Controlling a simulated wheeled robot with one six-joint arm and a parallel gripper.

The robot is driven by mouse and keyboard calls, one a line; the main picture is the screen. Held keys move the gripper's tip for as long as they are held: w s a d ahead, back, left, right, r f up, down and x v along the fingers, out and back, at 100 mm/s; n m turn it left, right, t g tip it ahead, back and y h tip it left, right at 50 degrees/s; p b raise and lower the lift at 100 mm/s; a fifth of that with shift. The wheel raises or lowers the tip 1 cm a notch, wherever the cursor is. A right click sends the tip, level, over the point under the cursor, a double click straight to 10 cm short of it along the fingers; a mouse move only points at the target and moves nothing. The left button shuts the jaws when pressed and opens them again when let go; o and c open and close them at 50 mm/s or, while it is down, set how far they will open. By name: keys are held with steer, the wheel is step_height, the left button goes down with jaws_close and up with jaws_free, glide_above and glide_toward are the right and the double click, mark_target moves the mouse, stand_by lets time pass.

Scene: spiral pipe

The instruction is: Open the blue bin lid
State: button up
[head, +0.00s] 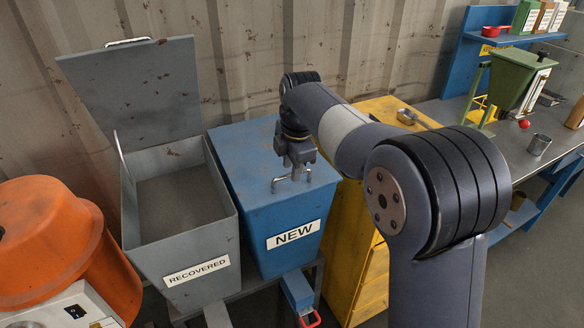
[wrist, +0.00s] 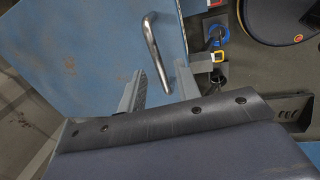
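The blue bin (head: 290,237) has a white label reading NEW, and its flat blue lid (head: 238,150) is shut. My gripper (head: 297,163) is above the front part of the lid, pointing down. A bent metal handle (head: 277,184) shows on the lid just below the gripper. In the wrist view, the handle (wrist: 152,45) stands out from the blue lid (wrist: 90,55). The two fingers of my gripper (wrist: 158,88) are apart, with the handle's lower end close to the gap between them. I cannot tell whether they touch it.
A grey bin (head: 185,240) labelled RECOVERED stands left with its lid (head: 135,90) raised. A yellow cabinet (head: 366,270) stands close on the right, beside a workbench (head: 460,110). An orange machine (head: 55,240) is at far left. A corrugated wall (head: 250,50) is behind.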

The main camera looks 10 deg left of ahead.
steer(key=shift+f, duration=0.45)
jaws_close()
stand_by(0.4)
